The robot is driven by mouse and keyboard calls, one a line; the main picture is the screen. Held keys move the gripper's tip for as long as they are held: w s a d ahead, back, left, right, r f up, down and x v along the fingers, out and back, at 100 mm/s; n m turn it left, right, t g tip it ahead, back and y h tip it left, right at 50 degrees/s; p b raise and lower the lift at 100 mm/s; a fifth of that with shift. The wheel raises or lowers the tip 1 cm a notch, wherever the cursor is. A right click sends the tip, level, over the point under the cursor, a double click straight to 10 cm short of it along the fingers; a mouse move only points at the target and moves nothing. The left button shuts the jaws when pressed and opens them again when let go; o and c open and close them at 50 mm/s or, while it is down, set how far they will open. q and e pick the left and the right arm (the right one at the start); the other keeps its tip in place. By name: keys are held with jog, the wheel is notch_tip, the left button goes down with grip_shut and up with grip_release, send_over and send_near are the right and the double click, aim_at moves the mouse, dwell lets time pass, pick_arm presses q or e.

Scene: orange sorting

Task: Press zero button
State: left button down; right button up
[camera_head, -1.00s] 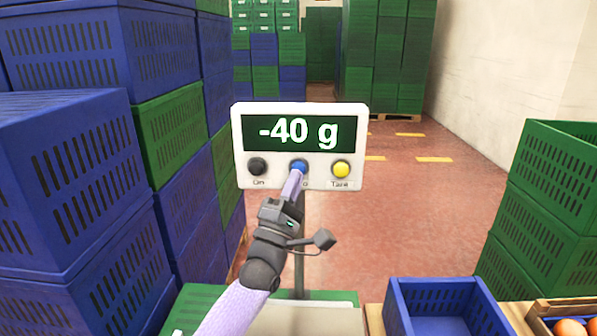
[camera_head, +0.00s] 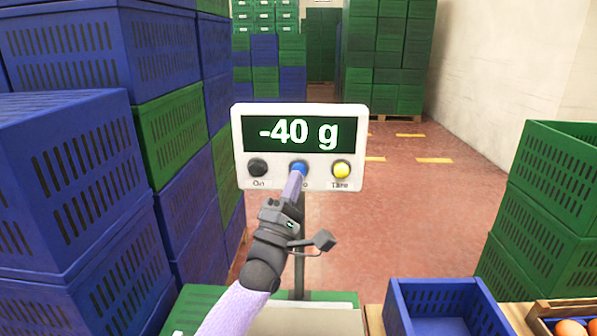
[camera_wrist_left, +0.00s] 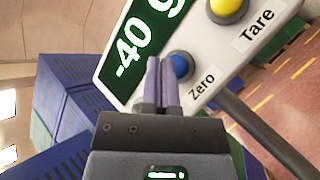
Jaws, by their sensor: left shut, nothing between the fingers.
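The scale display (camera_head: 298,147) is a white panel on a post, and its screen reads -40 g. Below the screen are a black On button (camera_head: 258,167), the blue Zero button (camera_head: 299,166) and a yellow Tare button (camera_head: 341,169). My left gripper (camera_head: 297,174) is shut and empty, its fingertips at the blue button and covering part of it and its label. In the left wrist view the fingertips (camera_wrist_left: 160,62) overlap the left edge of the blue button (camera_wrist_left: 180,67); I cannot tell whether they touch it. My right gripper is not in view.
Stacked blue and green crates (camera_head: 60,180) rise close on the left. Green crates (camera_head: 550,200) stand on the right. An open blue crate (camera_head: 440,290) and a box with oranges (camera_head: 571,328) sit at the lower right. The red floor behind the display is clear.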

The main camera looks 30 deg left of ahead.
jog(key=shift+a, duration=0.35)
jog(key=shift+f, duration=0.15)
pick_arm(q)
jog(key=shift+w+a+b, duration=0.15)
jog(key=shift+w+b, duration=0.2)
jog(key=shift+b, duration=0.05)
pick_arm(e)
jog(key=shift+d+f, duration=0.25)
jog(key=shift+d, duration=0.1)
pick_arm(q)
jog(key=shift+w+a+b, duration=0.25)
jog(key=shift+w+b, duration=0.25)
jog(key=shift+b, duration=0.1)
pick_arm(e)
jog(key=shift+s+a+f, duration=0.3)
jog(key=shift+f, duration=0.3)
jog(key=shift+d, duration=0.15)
